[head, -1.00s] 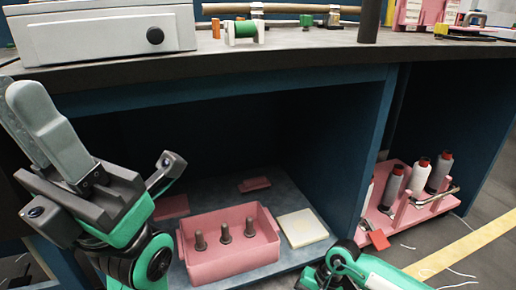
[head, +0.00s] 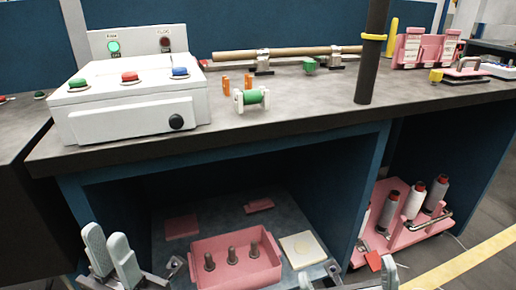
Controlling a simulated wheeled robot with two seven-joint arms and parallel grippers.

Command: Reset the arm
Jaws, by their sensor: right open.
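My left gripper (head: 108,243) is at the bottom left of the head view, in front of the bench's open lower bay. Its two grey fingers point upward, close side by side, with nothing visible between them. I cannot tell from this angle whether they touch. My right gripper (head: 347,284) shows only in part at the bottom edge, right of the pink bin. It is open, with no object visible in it.
A pink bin (head: 212,286) with grey pegs and a pale square block (head: 302,249) sit in the lower bay. A pink spool rack (head: 405,236) stands right. The worktop (head: 300,98) carries a white control box (head: 135,120) and a green spool (head: 256,97).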

